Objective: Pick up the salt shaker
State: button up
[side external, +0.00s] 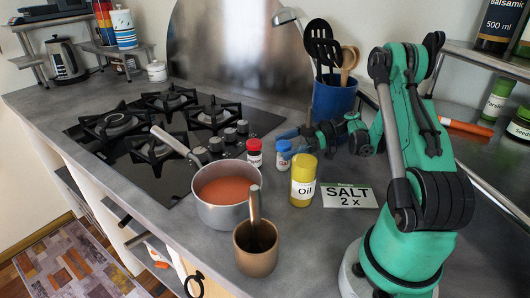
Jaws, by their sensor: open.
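Neither label can be read, so I cannot tell which one is the salt shaker. A card reading "SALT 2 x" (350,203) lies on the counter right of the oil.
A pot of orange soup (224,216) and a brown mortar with pestle (256,265) stand in front. A blue utensil holder (333,101) stands behind my gripper. The gas hob (165,125) is to the left. Shelves with jars (493,106) are at the right.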

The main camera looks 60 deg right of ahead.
aim_at(279, 148)
jog(key=shift+x, duration=1.6)
grip_shut()
jog(key=shift+r, duration=0.15)
